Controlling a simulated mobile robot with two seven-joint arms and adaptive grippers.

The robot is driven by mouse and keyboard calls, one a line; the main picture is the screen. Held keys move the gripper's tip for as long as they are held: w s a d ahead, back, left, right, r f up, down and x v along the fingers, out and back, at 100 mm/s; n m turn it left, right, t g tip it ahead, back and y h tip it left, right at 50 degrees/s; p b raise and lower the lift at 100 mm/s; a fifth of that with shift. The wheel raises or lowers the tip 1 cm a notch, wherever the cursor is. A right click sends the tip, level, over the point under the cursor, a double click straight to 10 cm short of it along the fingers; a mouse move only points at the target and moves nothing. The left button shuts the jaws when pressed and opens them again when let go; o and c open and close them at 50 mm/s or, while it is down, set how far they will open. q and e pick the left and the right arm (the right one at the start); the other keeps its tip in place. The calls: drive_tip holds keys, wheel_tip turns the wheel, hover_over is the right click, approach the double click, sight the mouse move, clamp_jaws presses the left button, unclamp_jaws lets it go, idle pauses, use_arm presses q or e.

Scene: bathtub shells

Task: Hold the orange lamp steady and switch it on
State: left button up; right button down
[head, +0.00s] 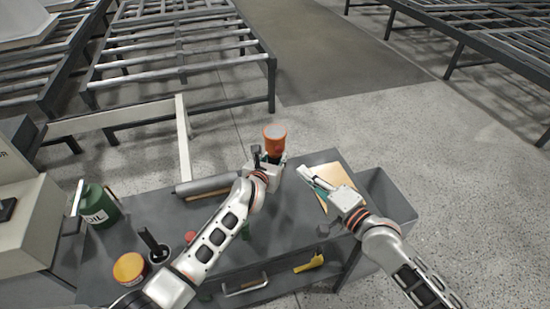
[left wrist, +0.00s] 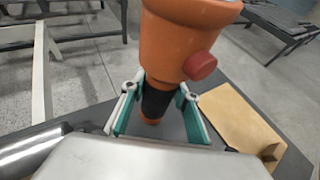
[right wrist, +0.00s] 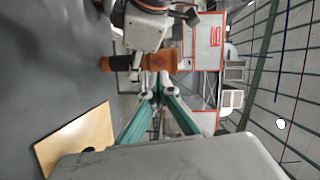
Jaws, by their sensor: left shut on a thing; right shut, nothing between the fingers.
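The orange lamp (head: 274,133) stands upright at the far edge of the grey table. In the left wrist view the orange lamp (left wrist: 180,40) has a wide head, a black grip and a red button (left wrist: 200,66) on its side. My left gripper (head: 267,160) is shut around the black grip. My right gripper (head: 306,176) is shut and empty, right of the lamp and apart from it, over the table. In the right wrist view the lamp (right wrist: 163,60) lies beyond my right fingertips (right wrist: 157,82). I cannot see whether the lamp is lit.
A wooden board (head: 328,176) lies under my right gripper. A grey cylinder (head: 205,184) lies left of the lamp. A yellow tool (head: 309,263) is at the front.

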sight(280, 152)
idle(0.4)
drive_tip(key=s+f+m+t+h, duration=0.1)
drive_tip(key=s+m+t+h, duration=0.2)
drive_tip(key=s+m+h, duration=0.1)
drive_tip(key=shift+s+a+f+m, duration=0.15)
drive_tip(key=shift+s+a+m, duration=0.4)
drive_tip(key=shift+s, duration=0.65)
drive_tip(key=shift+d, duration=0.1)
drive_tip(key=x, duration=1.4)
